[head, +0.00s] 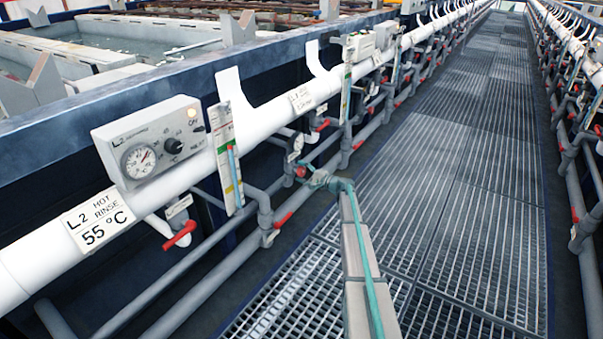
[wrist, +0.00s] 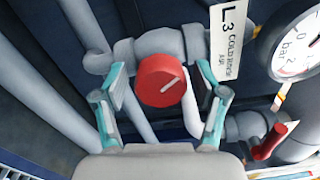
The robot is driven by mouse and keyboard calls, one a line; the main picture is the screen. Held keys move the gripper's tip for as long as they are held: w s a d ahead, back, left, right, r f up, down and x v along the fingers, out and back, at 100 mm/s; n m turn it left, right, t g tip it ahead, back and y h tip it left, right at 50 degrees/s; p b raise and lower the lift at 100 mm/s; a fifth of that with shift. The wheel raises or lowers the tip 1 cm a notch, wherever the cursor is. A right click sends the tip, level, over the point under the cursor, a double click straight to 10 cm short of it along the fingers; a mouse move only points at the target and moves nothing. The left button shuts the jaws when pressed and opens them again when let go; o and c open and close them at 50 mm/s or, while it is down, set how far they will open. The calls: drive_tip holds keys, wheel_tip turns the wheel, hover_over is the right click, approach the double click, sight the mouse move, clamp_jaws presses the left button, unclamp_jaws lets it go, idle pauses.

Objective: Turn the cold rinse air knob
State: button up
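In the wrist view my gripper (wrist: 157,88) is open, with one teal-and-grey finger on each side of the knob. A gap shows at the left finger; the right finger looks closer, and I cannot tell whether it touches. In the head view the knob (head: 300,171) is small, just left of my gripper (head: 316,179), whose fingers are too small to read there.
A pressure gauge (wrist: 292,45) and a red valve lever (wrist: 270,141) sit right of the knob in the wrist view. In the head view, the L2 control box (head: 150,142) and white pipe (head: 262,108) run along the left. The grating walkway (head: 450,160) is clear.

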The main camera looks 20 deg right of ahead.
drive_tip(key=shift+s+d, duration=0.1)
drive_tip(key=v, duration=1.1)
drive_tip(key=shift+s+d, duration=0.2)
drive_tip(key=shift+s, duration=0.15)
drive_tip(key=shift+f, duration=0.1)
